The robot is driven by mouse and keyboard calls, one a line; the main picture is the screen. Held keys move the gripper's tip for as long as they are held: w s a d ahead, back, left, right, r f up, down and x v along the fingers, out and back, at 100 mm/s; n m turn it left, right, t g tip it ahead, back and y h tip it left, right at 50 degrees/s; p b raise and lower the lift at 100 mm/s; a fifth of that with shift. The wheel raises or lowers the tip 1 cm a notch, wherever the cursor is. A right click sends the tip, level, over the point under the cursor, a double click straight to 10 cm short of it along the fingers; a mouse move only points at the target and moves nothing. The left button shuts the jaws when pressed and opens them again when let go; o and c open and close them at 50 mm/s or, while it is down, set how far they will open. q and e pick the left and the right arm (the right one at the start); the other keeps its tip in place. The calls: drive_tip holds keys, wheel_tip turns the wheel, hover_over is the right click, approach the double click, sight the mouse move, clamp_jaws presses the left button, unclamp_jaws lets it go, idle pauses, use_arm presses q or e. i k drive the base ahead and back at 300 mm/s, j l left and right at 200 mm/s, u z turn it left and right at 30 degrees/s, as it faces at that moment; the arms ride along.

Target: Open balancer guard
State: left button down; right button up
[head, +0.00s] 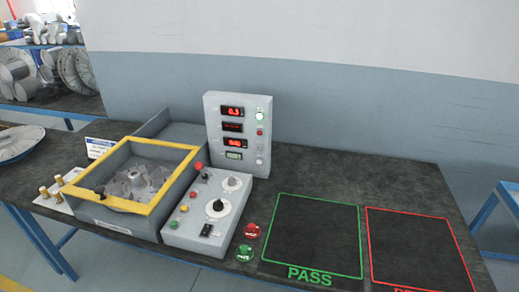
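The balancer guard is a yellow-framed lid (172,147) with a see-through middle, lying over the grey balancer housing (143,220) at the left of the bench. It appears closed, flat on the housing. A grey metal impeller (138,182) shows inside through the guard. Neither of my grippers is in the head view.
A control box (209,208) with knobs stands right of the housing, and a display panel (238,133) stands behind it. Brass pieces (57,181) sit on a white plate at left. Green PASS (313,237) and red-outlined areas (420,250) are empty.

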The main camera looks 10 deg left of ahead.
sight(97, 196)
drive_tip(key=u, duration=1.25)
